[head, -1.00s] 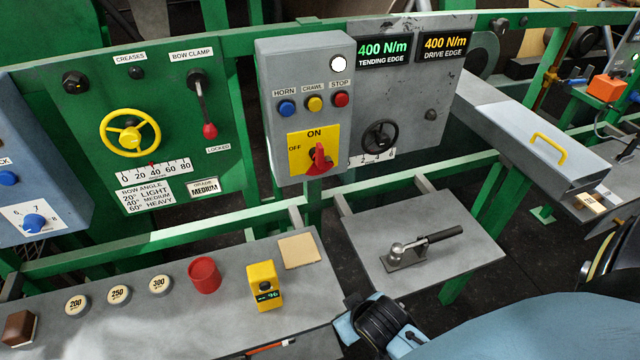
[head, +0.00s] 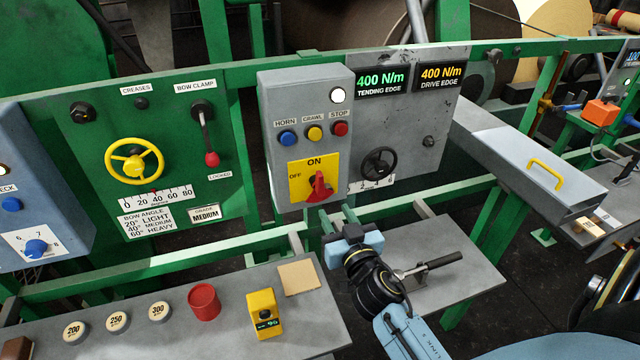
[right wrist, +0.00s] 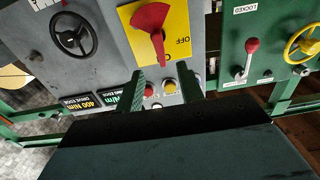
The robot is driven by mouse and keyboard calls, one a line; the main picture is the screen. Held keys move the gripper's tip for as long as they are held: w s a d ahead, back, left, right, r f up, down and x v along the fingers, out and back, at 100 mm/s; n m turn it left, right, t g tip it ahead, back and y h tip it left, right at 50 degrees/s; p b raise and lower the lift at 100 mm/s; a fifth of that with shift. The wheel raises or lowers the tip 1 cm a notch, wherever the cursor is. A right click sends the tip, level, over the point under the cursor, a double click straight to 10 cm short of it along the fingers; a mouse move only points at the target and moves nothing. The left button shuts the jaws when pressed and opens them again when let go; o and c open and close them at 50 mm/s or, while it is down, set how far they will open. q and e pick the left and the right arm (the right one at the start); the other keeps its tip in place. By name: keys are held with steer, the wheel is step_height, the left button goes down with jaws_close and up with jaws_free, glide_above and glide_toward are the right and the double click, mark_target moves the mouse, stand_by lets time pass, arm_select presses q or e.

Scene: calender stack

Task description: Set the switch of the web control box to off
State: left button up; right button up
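The web control box (head: 303,90) is a grey box with HORN, CRAWL and STOP buttons above a yellow plate (head: 300,187). Its red switch (head: 319,187) points up at ON; OFF is marked to the left. My right gripper (head: 338,217) is just below the box, open and empty, apart from the switch. In the right wrist view, the picture is upside down, and the red switch (right wrist: 151,22) lies beyond the gap between the open green fingers (right wrist: 163,88). My left gripper is not in view.
A black handwheel (head: 379,163) is right of the box. A green rail runs below it. A metal shelf (head: 465,285) with a black-handled lever (head: 432,264) lies under my right arm. A bench with a red cup (head: 204,301) and yellow device (head: 264,313) is lower left.

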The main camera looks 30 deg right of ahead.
mark_target(322, 188)
steer(key=x, duration=1.1)
steer(key=shift+w+d+p, duration=0.15)
steer(key=shift+w+p, duration=0.05)
steer(key=shift+p, duration=0.1)
jaws_close()
